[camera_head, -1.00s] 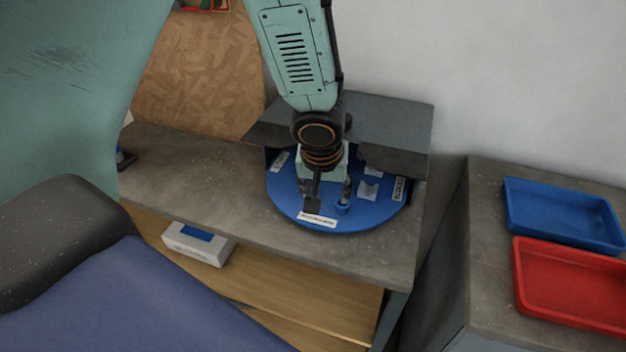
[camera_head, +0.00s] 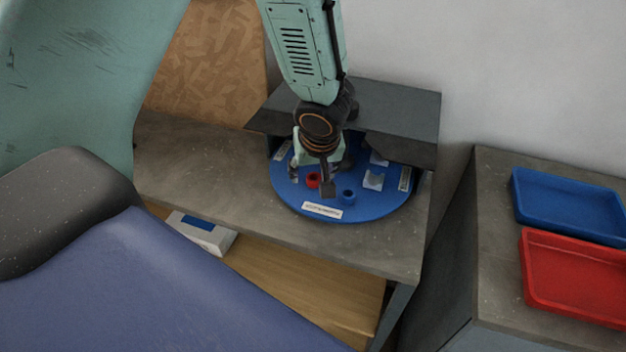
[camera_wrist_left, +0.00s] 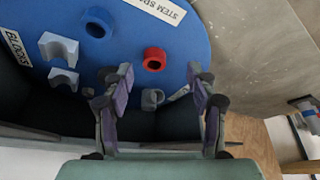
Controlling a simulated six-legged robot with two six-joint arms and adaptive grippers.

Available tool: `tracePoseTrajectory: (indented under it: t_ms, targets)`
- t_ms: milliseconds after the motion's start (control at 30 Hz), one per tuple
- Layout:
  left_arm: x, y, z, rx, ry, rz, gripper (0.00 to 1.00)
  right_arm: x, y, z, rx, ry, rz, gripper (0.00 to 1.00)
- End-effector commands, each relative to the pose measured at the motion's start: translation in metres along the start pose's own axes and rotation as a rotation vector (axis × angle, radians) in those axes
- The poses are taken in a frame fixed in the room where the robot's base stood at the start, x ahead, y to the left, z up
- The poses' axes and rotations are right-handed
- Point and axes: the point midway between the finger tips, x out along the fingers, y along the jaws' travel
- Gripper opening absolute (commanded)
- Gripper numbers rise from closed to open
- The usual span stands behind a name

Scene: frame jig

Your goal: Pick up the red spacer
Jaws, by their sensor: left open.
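The red spacer (camera_head: 312,180) is a short ring standing on the blue round board (camera_head: 385,204). It also shows in the left wrist view (camera_wrist_left: 154,53), hole visible, just beyond the fingertips and between their lines. My left gripper (camera_head: 311,183) is open and empty, pointing down over the board, with a finger on either side of the red spacer in the head view. The left wrist view shows both fingers (camera_wrist_left: 154,80) apart. I cannot tell the exact height above the spacer. My right gripper is not in view.
A blue spacer (camera_head: 348,197) stands close to the right finger. Grey blocks (camera_head: 373,180) sit further right on the board. A grey ring (camera_wrist_left: 152,101) lies between the fingers in the wrist view. A dark shelf (camera_head: 395,118) overhangs the back. Blue (camera_head: 570,240) and red trays (camera_head: 529,290) stand right.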

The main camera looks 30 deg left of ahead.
Motion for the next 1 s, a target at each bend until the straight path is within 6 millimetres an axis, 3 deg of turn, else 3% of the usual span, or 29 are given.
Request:
tracePoseTrajectory:
  t_ms: [400,700,1000]
  targets:
    - [0.045,0.007,-0.009,0.001,-0.001,0.0,0.58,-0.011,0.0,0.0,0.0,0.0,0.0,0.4]
    - [0.049,0.007,-0.009,0.001,0.0,0.001,0.58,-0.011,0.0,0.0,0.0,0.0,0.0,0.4]
    - [0.049,0.007,-0.009,0.001,0.0,0.001,0.33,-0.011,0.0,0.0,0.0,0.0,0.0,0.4]
